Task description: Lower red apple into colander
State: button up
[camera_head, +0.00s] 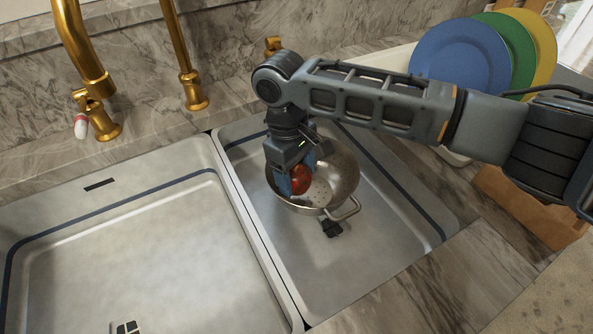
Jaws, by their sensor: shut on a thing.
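The red apple (300,180) is between the fingers of my gripper (297,178), which is shut on it. My gripper points down, and the apple shows inside the outline of the metal colander (343,172). I cannot tell whether the apple touches the colander's bottom. The colander stands upright in the right sink basin (378,235), with its loop handle toward the front right. My gripper and arm hide the colander's back left part.
A divider separates the empty left basin (130,250) from the right one. Gold taps (85,50) stand behind the left basin. Blue (458,58), green and yellow plates stand at the back right, behind my arm. Marble counter borders the sink.

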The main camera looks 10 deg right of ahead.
jog(key=shift+f, duration=0.55)
dwell(0.4)
jog(key=o, duration=1.2)
jog(key=shift+r, duration=0.1)
